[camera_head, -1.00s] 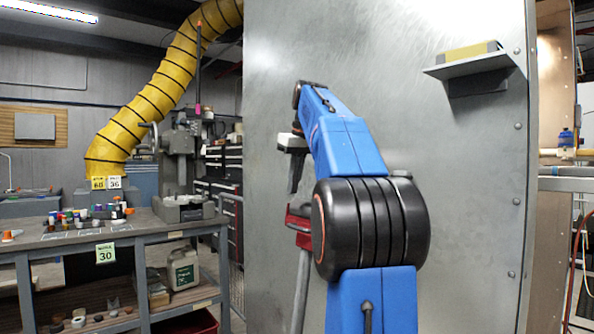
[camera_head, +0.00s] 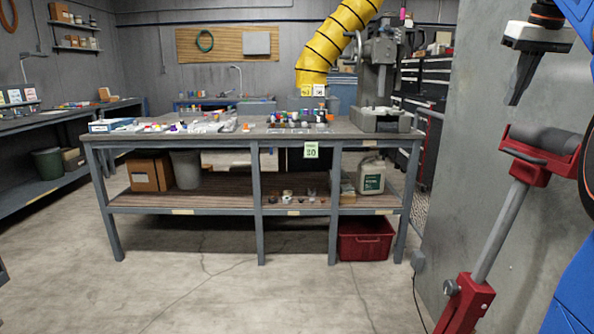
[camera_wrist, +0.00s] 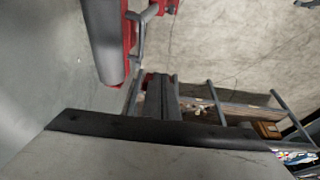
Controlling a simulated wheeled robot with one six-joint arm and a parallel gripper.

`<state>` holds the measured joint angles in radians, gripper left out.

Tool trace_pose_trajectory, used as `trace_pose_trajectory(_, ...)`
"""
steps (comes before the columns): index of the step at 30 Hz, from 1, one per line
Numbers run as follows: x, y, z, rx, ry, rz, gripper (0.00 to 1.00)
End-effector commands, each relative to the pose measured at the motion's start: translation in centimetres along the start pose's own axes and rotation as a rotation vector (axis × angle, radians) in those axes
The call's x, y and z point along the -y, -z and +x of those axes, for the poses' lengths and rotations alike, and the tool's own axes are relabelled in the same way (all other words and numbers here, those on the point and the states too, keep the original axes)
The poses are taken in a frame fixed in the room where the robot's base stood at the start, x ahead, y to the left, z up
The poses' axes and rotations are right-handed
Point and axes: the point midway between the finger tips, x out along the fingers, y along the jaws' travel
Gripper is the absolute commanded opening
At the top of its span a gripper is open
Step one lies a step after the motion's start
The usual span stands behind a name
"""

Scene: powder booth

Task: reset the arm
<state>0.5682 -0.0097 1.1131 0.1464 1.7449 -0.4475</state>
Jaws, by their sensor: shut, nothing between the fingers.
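My gripper (camera_head: 514,92) hangs at the upper right of the head view, fingers pointing down, shut and empty. The white wrist body sits above the dark fingers, and my blue arm is cut off by the right edge. The fingers also show together in the wrist view (camera_wrist: 161,97). Just below the gripper in the head view stands a red and grey support post (camera_head: 497,235) with a grey roller-like top (camera_head: 545,139). In the picture there is a small gap between fingertips and post top; the true distance is unclear.
A grey metal booth wall (camera_head: 458,200) rises behind the post. A workbench (camera_head: 110,137) with several small items stands across the middle, a machine (camera_head: 380,85) at its right end and a red bin (camera_head: 365,241) beneath. The floor (camera_head: 215,295) in front is clear.

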Motion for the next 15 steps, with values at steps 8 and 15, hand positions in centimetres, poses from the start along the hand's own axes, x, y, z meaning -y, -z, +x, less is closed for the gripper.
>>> trace_pose_trajectory(8, 8.1, -5.5, 5.0, -0.014, 0.004, -0.005, 0.00)
trace_pose_trajectory(15, 14.0, -12.2, 10.7, -0.030, 0.006, -0.013, 0.00)
